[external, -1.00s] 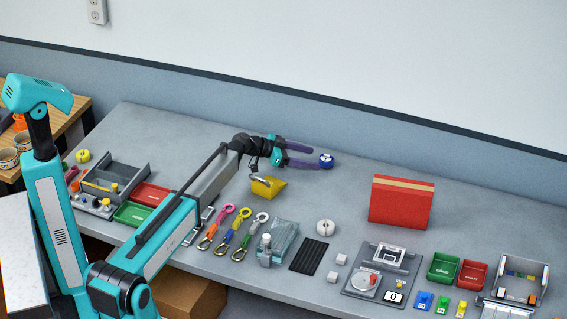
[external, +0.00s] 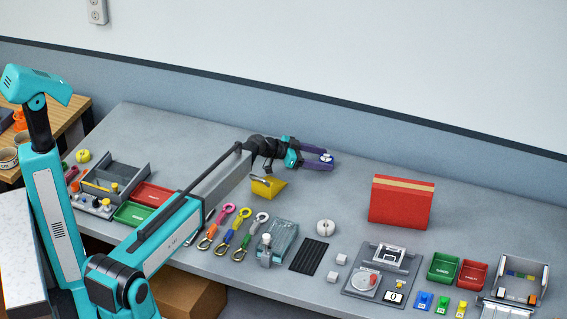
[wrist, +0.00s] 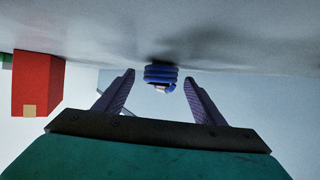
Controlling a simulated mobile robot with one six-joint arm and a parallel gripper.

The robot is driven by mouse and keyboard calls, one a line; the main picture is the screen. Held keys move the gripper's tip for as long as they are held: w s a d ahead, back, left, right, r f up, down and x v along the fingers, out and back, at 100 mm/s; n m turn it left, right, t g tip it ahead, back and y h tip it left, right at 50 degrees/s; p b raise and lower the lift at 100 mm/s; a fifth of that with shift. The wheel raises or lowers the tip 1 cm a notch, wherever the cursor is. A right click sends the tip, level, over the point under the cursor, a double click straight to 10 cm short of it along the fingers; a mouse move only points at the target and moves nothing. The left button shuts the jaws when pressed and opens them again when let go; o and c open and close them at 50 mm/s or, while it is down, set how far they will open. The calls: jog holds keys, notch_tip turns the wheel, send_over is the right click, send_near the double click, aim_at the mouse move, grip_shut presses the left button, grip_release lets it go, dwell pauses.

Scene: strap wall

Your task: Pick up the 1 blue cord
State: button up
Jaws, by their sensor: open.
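The blue cord (wrist: 160,76) is a small coiled bundle on the table. In the wrist view it sits centred between my two fingertips, with a gap on each side. In the external view the cord (external: 326,157) is mostly hidden by my fingers, and a small pale part shows. My gripper (external: 328,160) is open, reaching low across the back of the table with its fingers on either side of the cord. In the wrist view my gripper (wrist: 160,78) holds nothing.
A red box (external: 401,203) stands to the right of my gripper; it also shows at the left of the wrist view (wrist: 38,84). A yellow scoop-like block (external: 268,188) lies below my wrist. Coloured straps (external: 232,232) lie near the front edge. The table around the cord is clear.

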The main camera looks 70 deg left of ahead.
aim_at(321, 158)
dwell(0.4)
jog(key=c, duration=1.2)
jog(key=shift+o, duration=0.2)
notch_tip(321, 158, up, 10)
jog(key=b, duration=0.2)
jog(key=shift+b, duration=0.4)
